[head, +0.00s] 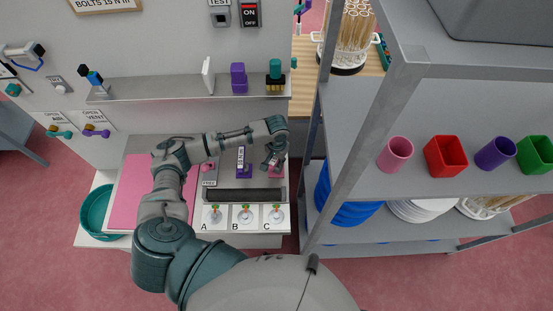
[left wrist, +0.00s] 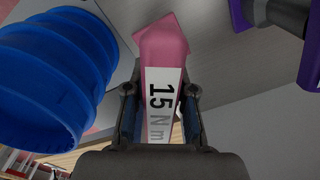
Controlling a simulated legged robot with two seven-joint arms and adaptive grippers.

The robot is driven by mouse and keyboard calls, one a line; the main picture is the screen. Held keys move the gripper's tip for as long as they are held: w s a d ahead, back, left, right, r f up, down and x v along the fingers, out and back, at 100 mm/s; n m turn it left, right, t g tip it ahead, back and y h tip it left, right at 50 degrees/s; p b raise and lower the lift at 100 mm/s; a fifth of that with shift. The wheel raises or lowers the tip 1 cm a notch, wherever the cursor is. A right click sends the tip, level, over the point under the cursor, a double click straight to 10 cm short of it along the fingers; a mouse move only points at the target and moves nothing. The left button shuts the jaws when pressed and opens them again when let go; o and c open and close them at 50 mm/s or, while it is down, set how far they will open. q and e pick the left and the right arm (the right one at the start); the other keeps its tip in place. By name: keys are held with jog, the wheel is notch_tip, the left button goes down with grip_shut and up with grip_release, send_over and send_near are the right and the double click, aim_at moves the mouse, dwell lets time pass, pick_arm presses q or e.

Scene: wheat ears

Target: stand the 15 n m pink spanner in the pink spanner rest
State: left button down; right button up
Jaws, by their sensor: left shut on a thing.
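The pink spanner (left wrist: 162,62) fills the middle of the left wrist view, with a white label reading 15 N m. My left gripper (left wrist: 160,112) is shut on it, with a finger on each side of the label. In the head view my left gripper (head: 273,161) is over the right end of the grey bench. Pink (head: 277,172) shows just under it; I cannot tell whether this is the spanner or its rest. A smaller pink piece (head: 208,165) stands left, above a FREE label. A purple spanner (head: 242,158) stands between them. My right gripper is out of view.
A dark bar (head: 240,196) runs along the bench front, before dials marked A, B and C. A wall shelf (head: 160,90) is behind. A grey rack post (head: 355,150) rises close on the right. Blue ribbed ware (left wrist: 55,65) and a purple part (left wrist: 272,14) flank the spanner in the wrist view.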

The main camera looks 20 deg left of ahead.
pick_arm(q)
jog(key=shift+f, duration=0.25)
jog(key=shift+a+f, duration=0.2)
jog(key=shift+f, duration=0.25)
jog(key=c, duration=0.9)
grip_release()
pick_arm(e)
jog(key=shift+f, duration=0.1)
pick_arm(q)
notch_tip(320, 180, up, 12)
jog(key=shift+f, duration=0.1)
